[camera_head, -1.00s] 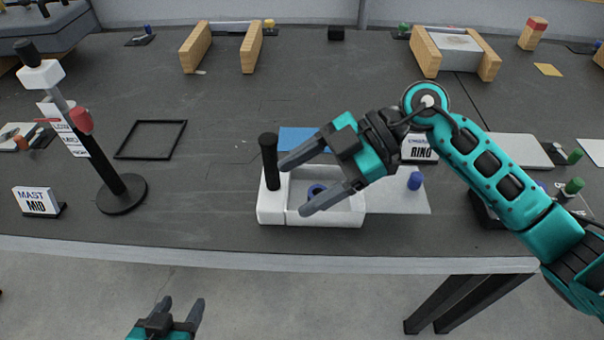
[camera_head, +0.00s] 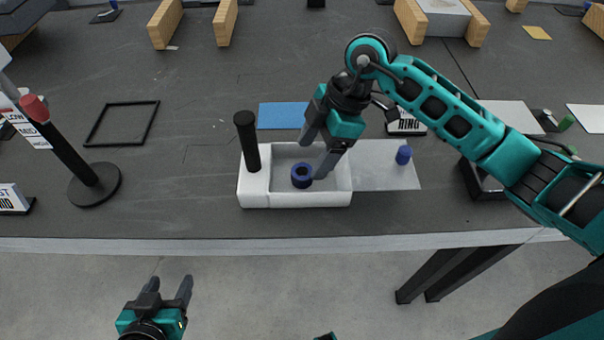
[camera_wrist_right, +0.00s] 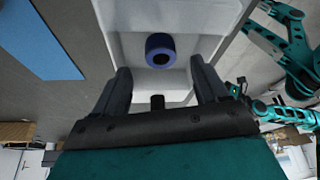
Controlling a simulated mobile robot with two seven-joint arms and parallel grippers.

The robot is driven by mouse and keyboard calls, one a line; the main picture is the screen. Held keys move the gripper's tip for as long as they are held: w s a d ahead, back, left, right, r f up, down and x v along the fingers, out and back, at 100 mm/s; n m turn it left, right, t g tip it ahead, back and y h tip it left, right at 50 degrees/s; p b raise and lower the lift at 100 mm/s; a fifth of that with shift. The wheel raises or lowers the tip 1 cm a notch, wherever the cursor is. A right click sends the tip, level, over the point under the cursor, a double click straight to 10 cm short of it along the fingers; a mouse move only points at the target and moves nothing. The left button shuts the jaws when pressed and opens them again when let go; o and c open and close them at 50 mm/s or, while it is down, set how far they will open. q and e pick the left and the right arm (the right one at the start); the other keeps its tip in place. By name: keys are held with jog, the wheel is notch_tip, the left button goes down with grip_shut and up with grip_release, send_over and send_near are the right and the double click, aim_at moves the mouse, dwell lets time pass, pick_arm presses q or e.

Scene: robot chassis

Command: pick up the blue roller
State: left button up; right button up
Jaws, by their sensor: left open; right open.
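A dark blue roller (camera_head: 301,181) with a hole through it lies in the white tray (camera_head: 300,200) near the table's front edge. The right wrist view shows the roller (camera_wrist_right: 160,44) in the tray ahead of the fingers, its hole visible. My right gripper (camera_head: 313,160) is open and empty above the tray, pointing down, fingertips close to the roller on its back and right sides. Whether they touch it I cannot tell. In the wrist view the fingers (camera_wrist_right: 160,68) stand apart with the roller between and beyond their tips. My left gripper (camera_head: 168,289) is open and empty, in front of the table.
A black upright handle (camera_head: 248,141) rises from the tray's left end. A small blue cylinder (camera_head: 403,155) stands on a pale sheet (camera_head: 375,175) right of the tray. A blue mat (camera_head: 283,115) lies behind. A slanted black mast (camera_head: 68,150) stands left, with clear table between.

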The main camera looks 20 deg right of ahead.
aim_at(303, 171)
jog(key=x, duration=0.5)
jog(key=shift+b, duration=0.3)
jog(key=shift+r, duration=0.1)
jog(key=shift+c, duration=0.2)
jog(key=c, duration=1.1)
jog(key=shift+c, duration=0.2)
jog(key=shift+r, duration=0.15)
